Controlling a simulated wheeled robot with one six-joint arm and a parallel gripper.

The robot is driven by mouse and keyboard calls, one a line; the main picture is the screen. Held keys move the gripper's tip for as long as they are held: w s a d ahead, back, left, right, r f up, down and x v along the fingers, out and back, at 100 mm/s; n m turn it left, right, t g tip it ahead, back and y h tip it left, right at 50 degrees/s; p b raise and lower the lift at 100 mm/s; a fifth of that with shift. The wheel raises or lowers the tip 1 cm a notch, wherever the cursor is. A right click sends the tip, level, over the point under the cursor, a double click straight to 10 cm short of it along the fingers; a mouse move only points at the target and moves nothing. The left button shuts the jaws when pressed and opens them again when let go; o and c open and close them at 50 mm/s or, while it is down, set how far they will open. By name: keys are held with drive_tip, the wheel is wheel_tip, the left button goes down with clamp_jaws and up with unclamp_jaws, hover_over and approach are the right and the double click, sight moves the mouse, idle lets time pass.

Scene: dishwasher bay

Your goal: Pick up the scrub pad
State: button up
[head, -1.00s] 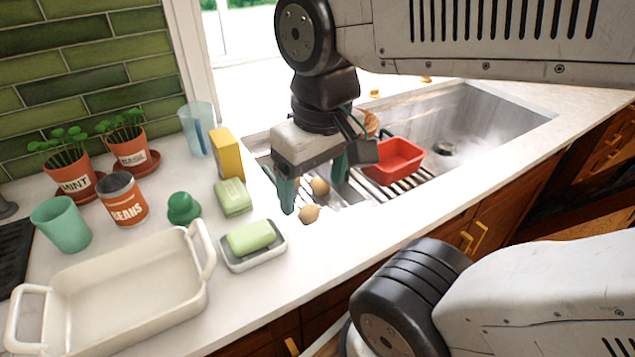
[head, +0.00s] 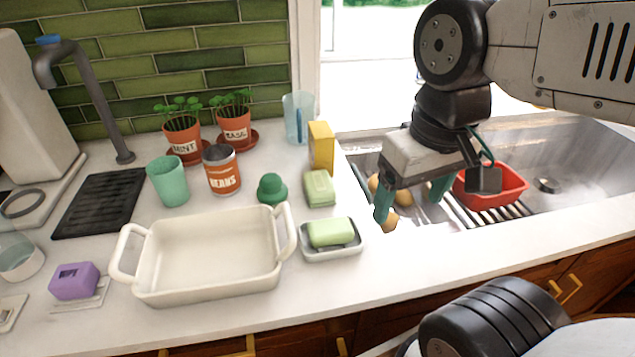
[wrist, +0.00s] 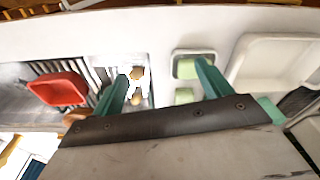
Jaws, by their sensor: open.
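I cannot tell for certain which thing is the scrub pad. A pale green block (head: 320,187) lies on the counter in front of the yellow box. A similar green block (head: 332,232) lies in a grey-white dish (head: 345,254) nearer the front edge. Both blocks show in the wrist view, one on the counter (wrist: 184,96) and one in the dish (wrist: 187,68). My gripper (head: 410,208) is open and empty, its teal fingers apart above the sink's left end, right of both blocks. In the wrist view my gripper (wrist: 162,75) has the blocks near its right finger.
A white baking dish (head: 140,285), green knobbed object (head: 272,189), bean can (head: 221,172), yellow box (head: 321,148) and green cup (head: 168,182) crowd the counter. A purple block (head: 75,282) lies far left. The sink holds a red tub (head: 492,190) and small brown round items (head: 389,222).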

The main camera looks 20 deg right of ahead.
drive_tip(key=shift+o, duration=0.4)
drive_tip(key=m, duration=0.2)
hover_over(319, 181)
drive_tip(key=f, duration=0.5)
drive_tip(key=s+f, duration=0.1)
drive_tip(key=f, duration=0.1)
drive_tip(key=shift+f, duration=0.2)
drive_tip(key=f, duration=0.5)
drive_tip(key=w+f, duration=0.1)
drive_tip(key=f, duration=0.1)
drive_tip(key=shift+f, duration=0.3)
drive_tip(key=c, duration=1.1)
drive_tip(key=shift+r, duration=0.1)
drive_tip(key=shift+c, duration=0.2)
wheel_tip(319, 181, up, 18)
